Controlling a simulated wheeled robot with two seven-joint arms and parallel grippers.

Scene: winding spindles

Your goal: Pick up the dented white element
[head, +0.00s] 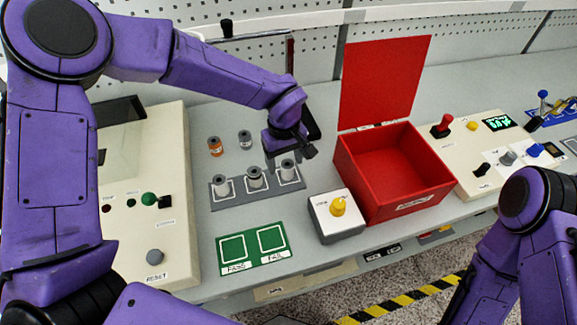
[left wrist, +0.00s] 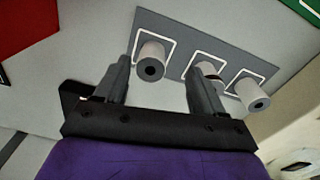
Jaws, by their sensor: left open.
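Three white cylindrical elements stand in a row on a grey tray (head: 238,201): the left one (head: 222,187), the middle one (head: 256,178) and the right one (head: 288,169). I cannot make out a dent on any of them. My left gripper (head: 290,155) is open above the right end of the tray. In the left wrist view, my left gripper's open fingers (left wrist: 160,75) point at the right element (left wrist: 151,62), which shows between them, untouched as far as I can see. One finger partly hides the middle element (left wrist: 208,70). My right gripper is out of view.
An orange spool (head: 215,146) and a grey spool (head: 245,139) stand behind the tray. A green pass/fail mat (head: 252,260) lies in front. A box with a yellow knob (head: 337,207) and an open red bin (head: 395,190) stand to the right. A control panel (head: 150,215) is left.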

